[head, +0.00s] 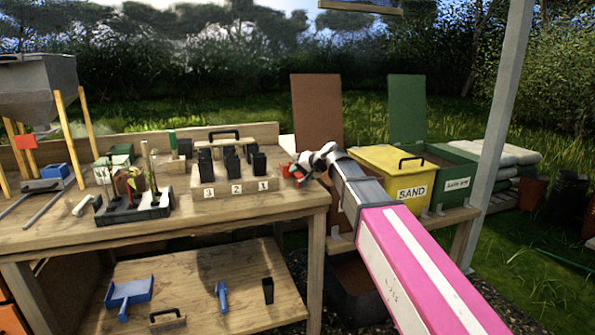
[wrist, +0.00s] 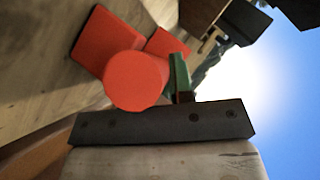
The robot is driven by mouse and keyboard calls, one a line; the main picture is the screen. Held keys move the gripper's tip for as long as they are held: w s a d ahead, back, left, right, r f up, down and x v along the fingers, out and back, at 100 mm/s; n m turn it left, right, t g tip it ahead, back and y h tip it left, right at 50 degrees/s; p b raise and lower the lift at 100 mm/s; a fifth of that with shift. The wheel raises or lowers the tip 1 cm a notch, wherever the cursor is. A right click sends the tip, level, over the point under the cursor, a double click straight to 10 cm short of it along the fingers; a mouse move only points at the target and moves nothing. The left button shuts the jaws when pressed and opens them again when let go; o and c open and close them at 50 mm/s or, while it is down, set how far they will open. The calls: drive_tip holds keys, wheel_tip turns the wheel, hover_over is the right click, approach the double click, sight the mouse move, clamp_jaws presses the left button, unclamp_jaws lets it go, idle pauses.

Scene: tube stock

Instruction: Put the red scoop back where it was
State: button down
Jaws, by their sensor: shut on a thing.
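The red scoop (head: 286,170) shows as a small red patch at my gripper (head: 298,172), above the right end of the wooden bench in the head view. My gripper is shut on it. In the wrist view the red scoop (wrist: 137,80) is large, with a round end facing the camera and flat red parts behind. A dark grey bar with bolts lies in front of it there. The fingertips are hard to make out, and my own arm hides part of the area right of the scoop.
The bench (head: 215,222) holds a numbered block (head: 235,185) with black pots and a dark tray (head: 130,212) of seedlings. A blue scoop (head: 128,292) lies on the lower shelf.

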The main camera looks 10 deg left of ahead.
drive_tip(key=shift+f, duration=0.1)
drive_tip(key=c, duration=0.9)
unclamp_jaws()
